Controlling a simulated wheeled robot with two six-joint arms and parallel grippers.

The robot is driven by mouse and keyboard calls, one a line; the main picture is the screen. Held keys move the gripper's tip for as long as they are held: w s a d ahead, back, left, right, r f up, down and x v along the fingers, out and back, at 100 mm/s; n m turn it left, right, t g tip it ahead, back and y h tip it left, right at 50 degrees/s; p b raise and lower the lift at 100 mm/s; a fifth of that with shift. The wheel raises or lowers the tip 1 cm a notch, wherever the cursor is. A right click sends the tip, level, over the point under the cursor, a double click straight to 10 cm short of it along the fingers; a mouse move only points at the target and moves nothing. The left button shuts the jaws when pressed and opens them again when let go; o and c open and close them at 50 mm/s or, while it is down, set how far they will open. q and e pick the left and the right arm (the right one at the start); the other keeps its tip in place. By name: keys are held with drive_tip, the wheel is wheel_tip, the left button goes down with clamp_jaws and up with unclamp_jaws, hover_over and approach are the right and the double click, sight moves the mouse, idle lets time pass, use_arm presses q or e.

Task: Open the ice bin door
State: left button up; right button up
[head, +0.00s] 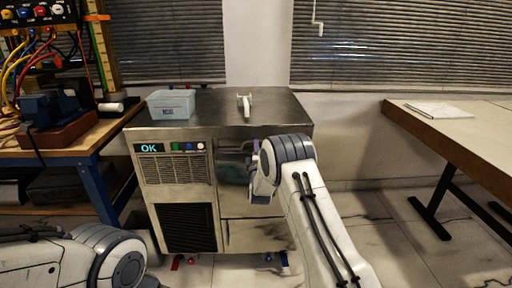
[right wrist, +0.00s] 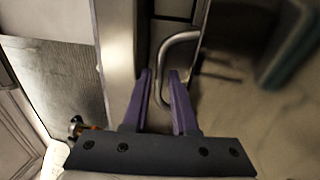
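The steel ice machine (head: 215,128) stands ahead, with a lit OK display (head: 149,148) on its front. Its bin door (head: 233,170), right of the vents, looks dark greenish and is largely hidden by my right arm, so I cannot tell how far it stands open. My right gripper (right wrist: 160,73) has its purple fingers apart in the right wrist view. A bent metal handle (right wrist: 179,38) reaches down between them, with a gap visible beside the bar. In the head view the right gripper (head: 254,164) is at the machine's front, mostly hidden. My left gripper is out of view.
A clear bin (head: 170,104) and a white scoop-like item (head: 245,103) lie on the machine's top. A cluttered workbench (head: 72,142) stands at left, and a table (head: 470,135) with papers at right. Floor between machine and table is clear.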

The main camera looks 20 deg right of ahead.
clamp_jaws()
idle(1.4)
